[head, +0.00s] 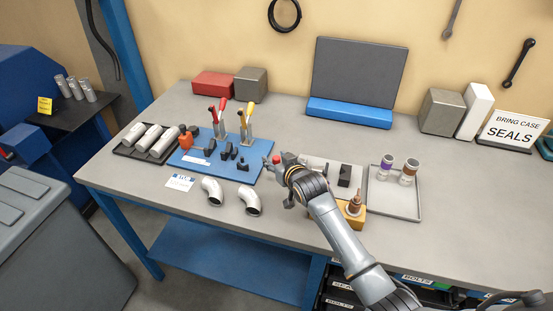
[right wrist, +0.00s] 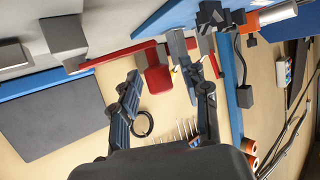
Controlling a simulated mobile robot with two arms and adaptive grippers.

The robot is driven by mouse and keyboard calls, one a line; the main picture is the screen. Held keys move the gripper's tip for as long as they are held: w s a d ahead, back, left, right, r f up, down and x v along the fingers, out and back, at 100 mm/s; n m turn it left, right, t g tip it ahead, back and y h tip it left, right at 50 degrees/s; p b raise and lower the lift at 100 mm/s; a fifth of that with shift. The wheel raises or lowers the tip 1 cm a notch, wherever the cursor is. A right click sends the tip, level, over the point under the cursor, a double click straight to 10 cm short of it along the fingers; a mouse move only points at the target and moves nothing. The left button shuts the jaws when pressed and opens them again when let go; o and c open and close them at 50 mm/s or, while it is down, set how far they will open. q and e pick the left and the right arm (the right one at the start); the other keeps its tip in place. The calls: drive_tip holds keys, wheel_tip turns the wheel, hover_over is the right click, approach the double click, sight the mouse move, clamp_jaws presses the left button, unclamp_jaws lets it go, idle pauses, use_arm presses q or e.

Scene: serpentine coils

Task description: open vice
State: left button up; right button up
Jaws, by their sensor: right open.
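No vice can be made out for certain. A blue plate (head: 205,171) on the bench carries upright clamps with red handles (head: 222,108) and yellow handles (head: 250,110), plus several small dark blocks (head: 228,155). My right gripper (head: 268,164) is at the plate's right edge, beside a small red knob (head: 276,160). I cannot tell what the knob belongs to or whether the gripper touches it. In the right wrist view the fingers (right wrist: 166,100) are spread wide, with a red part (right wrist: 155,76) beyond them. My left gripper is not in view.
Two bent metal pipes (head: 212,190) lie in front of the plate, and a tray of metal cylinders (head: 122,151) lies left of it. A grey tray (head: 395,204) with two capped cylinders stands right of my arm. A red case (head: 212,84) stands behind.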

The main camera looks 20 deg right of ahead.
clamp_jaws()
drive_tip(key=shift+s, duration=0.1)
drive_tip(key=shift+s+d+r+n+y+p, duration=0.1)
drive_tip(key=shift+s+d+n+y+p, duration=0.1)
drive_tip(key=shift+s+n+y+p, duration=0.35)
drive_tip(key=shift+s+n+g+y+b, duration=0.35)
drive_tip(key=shift+n+y+b, duration=0.3)
drive_tip(key=shift+n+y, duration=0.3)
